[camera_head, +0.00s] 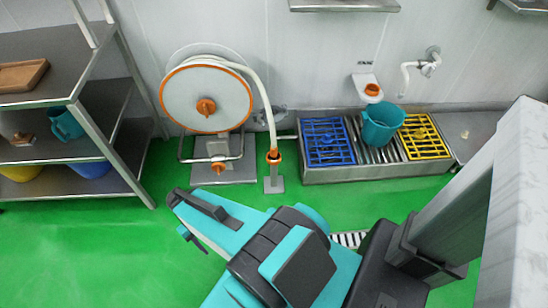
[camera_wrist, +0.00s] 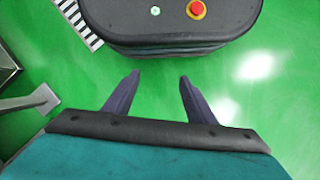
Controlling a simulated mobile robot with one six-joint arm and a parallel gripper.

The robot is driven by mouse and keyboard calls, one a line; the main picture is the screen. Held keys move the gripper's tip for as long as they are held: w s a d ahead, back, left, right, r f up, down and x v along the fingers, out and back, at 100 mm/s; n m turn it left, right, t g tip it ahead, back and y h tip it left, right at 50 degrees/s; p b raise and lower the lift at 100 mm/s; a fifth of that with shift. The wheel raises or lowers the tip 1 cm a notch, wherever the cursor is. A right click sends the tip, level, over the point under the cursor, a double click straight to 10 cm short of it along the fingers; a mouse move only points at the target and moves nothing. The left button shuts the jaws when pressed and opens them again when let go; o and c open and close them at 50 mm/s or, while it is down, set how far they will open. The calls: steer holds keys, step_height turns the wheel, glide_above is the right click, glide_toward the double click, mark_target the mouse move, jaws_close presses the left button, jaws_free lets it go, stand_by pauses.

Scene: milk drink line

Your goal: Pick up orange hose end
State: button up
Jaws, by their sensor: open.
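The orange hose end (camera_head: 273,155) sits in the holder on top of a short grey post (camera_head: 273,180), in front of the wall. A pale hose (camera_head: 268,110) runs from it up to the round hose reel (camera_head: 206,95) with an orange rim. My gripper (camera_wrist: 158,82) is open and empty, with its two dark fingers apart over the green floor. In the head view my arm is low in front of the reel, and the fingers are hard to make out there. The hose end does not show in the wrist view.
A steel shelf (camera_head: 122,178) with bins stands at left. A low steel trough (camera_head: 330,174) at right carries a blue grate (camera_head: 327,141), a teal bucket (camera_head: 381,125) and a yellow grate (camera_head: 425,137). Green floor (camera_head: 90,250) is clear at front left.

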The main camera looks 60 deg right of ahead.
steer(key=w+d+f+m+t+b, duration=0.15)
steer(key=w+d+m+b, duration=0.35)
steer(key=w+d, duration=0.6)
steer(key=m+t+b, duration=0.3)
steer(key=m+b, duration=0.5)
steer(key=b, duration=0.7)
glide_toward(274, 144)
steer(key=shift+w+a+f+h, duration=0.15)
steer(key=shift+a+f+h, duration=0.15)
steer(key=shift+a, duration=0.25)
steer(key=shift+s+d+r, duration=0.2)
steer(key=shift+s+r, duration=0.05)
steer(key=shift+f+b, duration=0.9)
steer(key=shift+f, duration=3.45)
